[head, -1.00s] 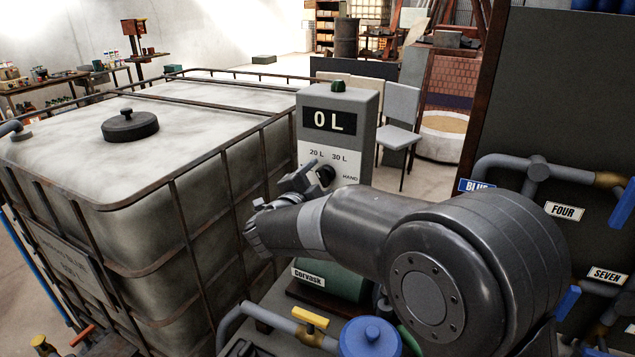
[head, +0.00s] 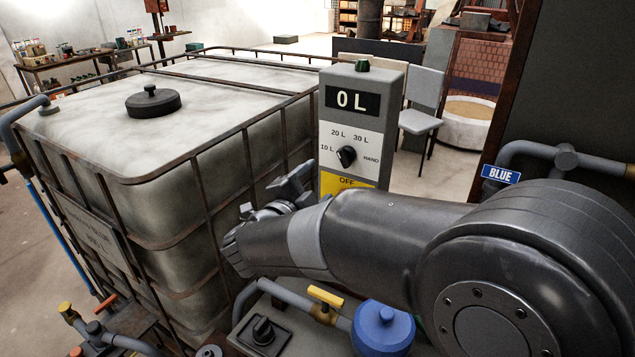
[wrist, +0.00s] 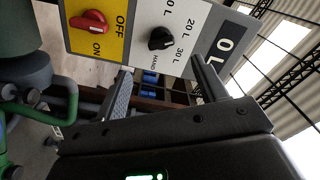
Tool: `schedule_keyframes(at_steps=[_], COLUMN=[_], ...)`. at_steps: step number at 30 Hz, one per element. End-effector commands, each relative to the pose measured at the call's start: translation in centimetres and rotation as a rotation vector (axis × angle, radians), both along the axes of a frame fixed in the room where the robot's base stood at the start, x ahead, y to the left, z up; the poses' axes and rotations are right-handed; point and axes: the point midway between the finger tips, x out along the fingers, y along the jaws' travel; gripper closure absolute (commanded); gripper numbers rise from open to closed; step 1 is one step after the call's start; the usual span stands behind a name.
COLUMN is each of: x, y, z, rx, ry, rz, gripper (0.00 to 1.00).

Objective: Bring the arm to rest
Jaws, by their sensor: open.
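My gripper (head: 290,190) is at the end of my arm in the head view, in front of the grey control box (head: 391,85). In the wrist view its two fingers (wrist: 162,88) stand apart with nothing between them. The box display (head: 352,100) reads 0 L. Below it is a black dial (head: 346,156) with marks 10 L, 20 L, 30 L and HAND. The wrist view shows the dial (wrist: 160,38) and a red knob (wrist: 88,22) on a yellow OFF/ON panel, beyond the fingers and apart from them. My arm hides the box's lower part in the head view.
A large caged white tank (head: 230,110) with a black lid stands at left. Pipes with a yellow handle (head: 325,296) and a blue cap (head: 383,325) lie close below my arm. A dark panel with a BLUE sign (head: 501,174) is at right. A chair (head: 424,100) stands behind.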

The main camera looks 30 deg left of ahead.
Motion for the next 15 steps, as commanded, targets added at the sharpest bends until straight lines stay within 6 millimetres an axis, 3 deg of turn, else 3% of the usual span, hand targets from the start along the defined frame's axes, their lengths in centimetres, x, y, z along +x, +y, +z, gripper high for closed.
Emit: schedule_keyframes(at_steps=[10,15], x=[0.1,1.9], y=[-0.1,-1.5], z=[0.1,1.9], rx=[0.0,-0.013], ry=[0.0,-0.003], rz=[0.001,0.062], gripper=[0.35,0.35])
